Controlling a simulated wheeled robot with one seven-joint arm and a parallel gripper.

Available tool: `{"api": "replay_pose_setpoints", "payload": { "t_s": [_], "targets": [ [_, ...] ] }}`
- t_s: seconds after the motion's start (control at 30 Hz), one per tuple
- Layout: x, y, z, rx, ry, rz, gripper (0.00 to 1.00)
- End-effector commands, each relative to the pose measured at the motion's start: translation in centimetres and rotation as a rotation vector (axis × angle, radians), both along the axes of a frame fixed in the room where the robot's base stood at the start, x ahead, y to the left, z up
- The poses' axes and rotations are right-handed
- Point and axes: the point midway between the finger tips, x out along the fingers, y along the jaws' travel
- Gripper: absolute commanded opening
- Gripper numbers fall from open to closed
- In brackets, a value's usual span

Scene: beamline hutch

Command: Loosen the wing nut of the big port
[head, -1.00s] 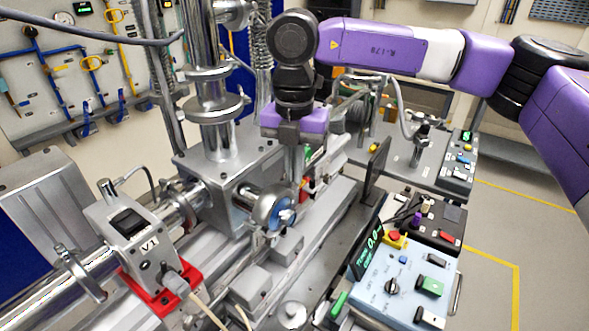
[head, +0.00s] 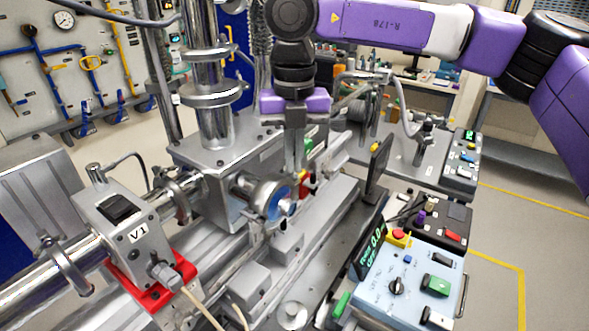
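A round port with a blue face and metal rim (head: 275,200) projects from the front of the grey metal chamber (head: 222,160). Small bright metal hardware shows at its right side; I cannot make out clearly whether it is the wing nut. My gripper (head: 297,170) points down just behind and above the port's right edge. Its fingers look close together, seen nearly edge-on, and the gap between them is unclear. No contact with the port can be made out. The fingertips are partly lost against the red and metal parts behind.
A large flanged vertical tube (head: 212,92) rises from the chamber left of my gripper. A valve box marked V1 (head: 125,225) on a red bracket stands at the left. A blue control box (head: 405,290) and a dark upright panel (head: 378,172) stand to the right.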

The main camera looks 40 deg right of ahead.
Motion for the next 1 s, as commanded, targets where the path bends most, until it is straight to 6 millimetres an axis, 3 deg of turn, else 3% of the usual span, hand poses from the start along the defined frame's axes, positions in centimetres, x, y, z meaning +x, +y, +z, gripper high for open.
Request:
{"api": "replay_pose_setpoints", "payload": {
  "t_s": [0.6, 1.0],
  "targets": [
    [0.19, 0.22, -0.20, -0.001, -0.002, 0.559, 0.00],
    [0.17, 0.31, -0.12, -0.002, -0.001, 0.764, 0.00]
  ]
}}
